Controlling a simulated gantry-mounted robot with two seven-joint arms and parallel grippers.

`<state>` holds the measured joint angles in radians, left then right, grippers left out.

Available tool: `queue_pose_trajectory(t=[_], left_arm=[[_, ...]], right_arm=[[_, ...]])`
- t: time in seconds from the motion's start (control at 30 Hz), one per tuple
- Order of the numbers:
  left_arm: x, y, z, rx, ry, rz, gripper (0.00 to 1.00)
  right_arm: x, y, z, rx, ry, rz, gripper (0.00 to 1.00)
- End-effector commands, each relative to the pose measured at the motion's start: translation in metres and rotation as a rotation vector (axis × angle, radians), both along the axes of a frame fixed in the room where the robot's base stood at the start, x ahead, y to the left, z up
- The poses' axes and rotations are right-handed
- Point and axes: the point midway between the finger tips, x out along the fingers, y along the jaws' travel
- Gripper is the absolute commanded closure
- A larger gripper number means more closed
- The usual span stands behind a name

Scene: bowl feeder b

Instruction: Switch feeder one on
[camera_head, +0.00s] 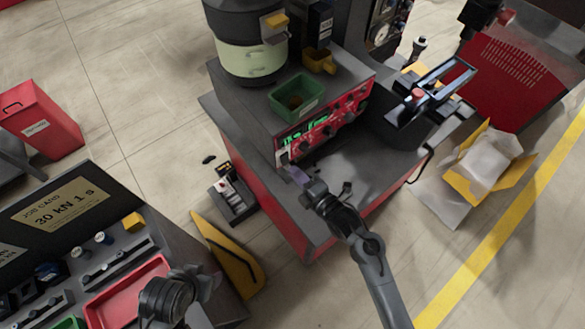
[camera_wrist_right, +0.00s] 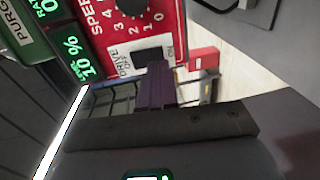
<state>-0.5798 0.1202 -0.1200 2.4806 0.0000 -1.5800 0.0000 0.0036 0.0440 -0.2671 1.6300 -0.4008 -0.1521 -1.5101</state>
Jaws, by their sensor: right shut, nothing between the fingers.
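The feeder's red control panel (camera_head: 322,128) faces the front of the grey bench, with green lit displays at its left end. In the right wrist view, the panel (camera_wrist_right: 110,12) carries a speed dial (camera_wrist_right: 135,5) and a black drive switch (camera_wrist_right: 148,54) with "ON" at its right end. My right gripper (camera_head: 297,174) is shut and empty, in front of the panel's lower left. Its purple fingers (camera_wrist_right: 156,85) reach the switch's lower edge and partly hide it; whether they touch cannot be told. My left gripper (camera_head: 205,284) is at the bottom left, over the other bench, jaws unclear.
The feeder bowl (camera_head: 250,55) stands behind the panel, with a green bin (camera_head: 297,97) on top of the housing. A yellow-edged carton (camera_head: 487,168) lies on the floor at right. A red tray (camera_head: 128,293) is on the left bench. The bench before the panel is mostly clear.

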Motion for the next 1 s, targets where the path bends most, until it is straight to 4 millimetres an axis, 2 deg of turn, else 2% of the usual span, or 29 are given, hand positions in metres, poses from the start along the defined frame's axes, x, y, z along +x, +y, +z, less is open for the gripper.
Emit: queue_pose_trajectory(t=[0.27,1.0], left_arm=[[0.0,0.0,0.0,0.0,0.0,0.0,0.39],[0.0,0.0,-0.003,0.0,0.002,0.0,0.39]], right_arm=[[0.017,0.013,-0.002,-0.001,-0.001,0.0,1.0],[0.021,0.016,-0.004,0.001,-0.001,0.0,1.0]])
